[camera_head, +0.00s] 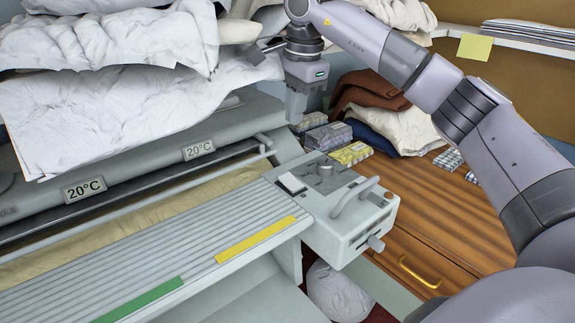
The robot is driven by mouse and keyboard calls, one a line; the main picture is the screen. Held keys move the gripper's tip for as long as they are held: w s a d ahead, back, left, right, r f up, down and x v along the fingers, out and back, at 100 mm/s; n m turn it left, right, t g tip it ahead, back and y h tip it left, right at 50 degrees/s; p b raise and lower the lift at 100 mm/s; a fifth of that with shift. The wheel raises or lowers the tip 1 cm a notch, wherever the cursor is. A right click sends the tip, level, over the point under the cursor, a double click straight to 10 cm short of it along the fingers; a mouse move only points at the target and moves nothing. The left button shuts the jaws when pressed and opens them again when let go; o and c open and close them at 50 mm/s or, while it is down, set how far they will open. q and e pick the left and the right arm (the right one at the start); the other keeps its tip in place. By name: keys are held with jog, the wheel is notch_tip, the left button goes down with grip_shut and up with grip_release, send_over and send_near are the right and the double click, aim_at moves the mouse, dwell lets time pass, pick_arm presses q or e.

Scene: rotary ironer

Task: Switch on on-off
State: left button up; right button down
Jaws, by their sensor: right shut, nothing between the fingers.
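The rotary ironer's control box (345,230) is at the centre, at the right end of the slatted feed board. On its top are a white rocker switch (291,183), which may be the on-off, and a round knob (325,168). I cannot read any lettering or tell the switch's position. My right gripper (296,112) is shut and empty, pointing down above and behind the control box, apart from the switch. My left gripper is not in view.
White bedding (110,90) is piled on the ironer at left. Small boxes (330,136) and folded cloths (405,128) lie behind the control box. A wooden cabinet (430,215) stands to its right. A curved handle (355,195) sticks up from the box.

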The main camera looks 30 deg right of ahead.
aim_at(286, 176)
jog(key=f, duration=0.4)
jog(key=w+f, duration=0.1)
jog(key=f, duration=0.3)
jog(key=w+f, duration=0.1)
jog(key=f, duration=0.4)
jog(key=shift+a+f, duration=0.1)
jog(key=shift+w+f, duration=0.1)
jog(key=shift+f, duration=0.25)
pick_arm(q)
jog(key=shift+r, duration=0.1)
pick_arm(e)
jog(key=shift+w+f, duration=0.1)
jog(key=shift+f, duration=0.2)
pick_arm(q)
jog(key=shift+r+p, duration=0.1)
jog(key=shift+p, duration=0.2)
pick_arm(e)
jog(key=shift+s+r, duration=0.3)
jog(key=shift+s, duration=0.45)
